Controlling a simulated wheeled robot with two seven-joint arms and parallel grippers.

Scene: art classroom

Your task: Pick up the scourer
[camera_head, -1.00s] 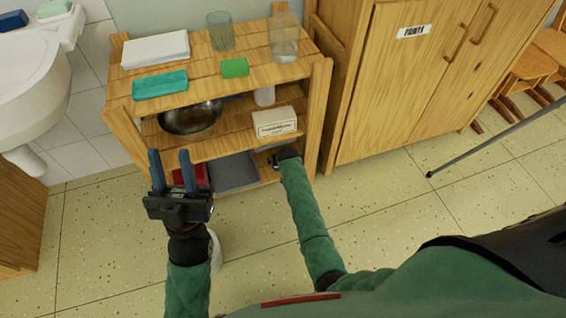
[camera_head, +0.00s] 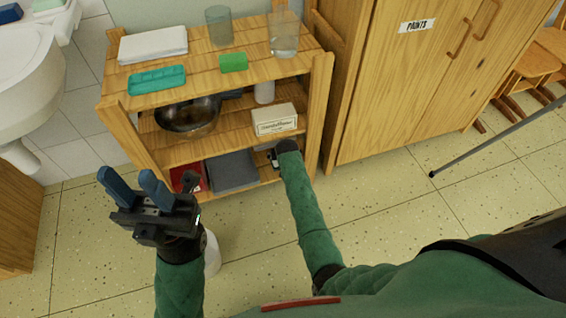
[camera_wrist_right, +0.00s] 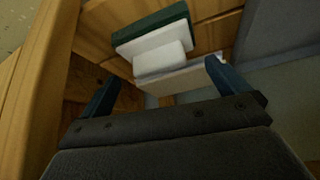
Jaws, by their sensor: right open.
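In the right wrist view, a block with a dark green layer over a white layer, likely the scourer (camera_wrist_right: 152,32), lies on a wooden shelf board. A smaller white block (camera_wrist_right: 160,58) and a flat pale piece (camera_wrist_right: 190,77) lie close below it in the picture. My right gripper (camera_wrist_right: 163,70) is open, with its fingers on either side of the white block and short of the green-and-white one. In the head view the right hand is at the lower shelf, its fingers mostly hidden. My left gripper (camera_head: 125,173) is open and empty, in front of the shelf unit.
The wooden shelf unit (camera_head: 205,72) holds a teal tray (camera_head: 157,80), green block (camera_head: 233,62), white stack (camera_head: 153,45) and two glasses on top. A metal bowl (camera_head: 187,115) and white box (camera_head: 274,121) stand below. A cabinet (camera_head: 390,100) is right, a sink (camera_head: 28,85) left.

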